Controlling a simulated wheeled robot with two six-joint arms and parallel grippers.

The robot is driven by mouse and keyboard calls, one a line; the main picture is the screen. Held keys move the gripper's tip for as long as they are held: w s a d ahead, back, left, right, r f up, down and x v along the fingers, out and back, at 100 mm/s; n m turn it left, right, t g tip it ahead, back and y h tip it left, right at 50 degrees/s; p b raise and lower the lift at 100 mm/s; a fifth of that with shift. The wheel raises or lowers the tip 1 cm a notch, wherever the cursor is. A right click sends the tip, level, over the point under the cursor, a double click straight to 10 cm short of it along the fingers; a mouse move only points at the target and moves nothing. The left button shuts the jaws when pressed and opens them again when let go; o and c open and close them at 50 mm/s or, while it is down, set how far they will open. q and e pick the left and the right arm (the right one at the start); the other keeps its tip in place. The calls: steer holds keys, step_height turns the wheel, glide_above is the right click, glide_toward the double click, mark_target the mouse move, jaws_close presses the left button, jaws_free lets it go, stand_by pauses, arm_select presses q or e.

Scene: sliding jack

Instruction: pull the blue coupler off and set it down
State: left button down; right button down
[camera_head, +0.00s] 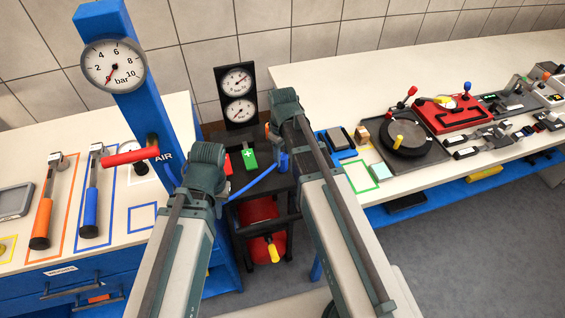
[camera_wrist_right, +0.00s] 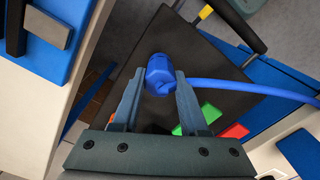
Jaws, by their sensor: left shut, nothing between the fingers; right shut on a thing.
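The blue coupler (camera_head: 283,161) is above or at the black cart top (camera_head: 262,185), with a blue hose (camera_head: 255,182) running from it to the lower left. In the right wrist view the coupler (camera_wrist_right: 159,73) sits between the fingers of my right gripper (camera_wrist_right: 160,80), which is shut on it. Whether it is still joined to a fitting is hidden. In the head view my right gripper (camera_head: 283,135) is largely hidden behind its wrist. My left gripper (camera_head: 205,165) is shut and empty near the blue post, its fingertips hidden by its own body.
A blue AIR post (camera_head: 125,60) with a gauge and red handle (camera_head: 130,156) stands left. Green (camera_head: 250,158) and red blocks lie on the cart; twin gauges (camera_head: 237,96) stand behind. The left bench has an empty blue outline (camera_head: 142,218); the right bench has a green outline (camera_head: 361,188).

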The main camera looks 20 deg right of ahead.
mark_target(283, 156)
steer(key=shift+r+p, duration=0.7)
stand_by(0.9)
steer(key=shift+r+p, duration=1.5)
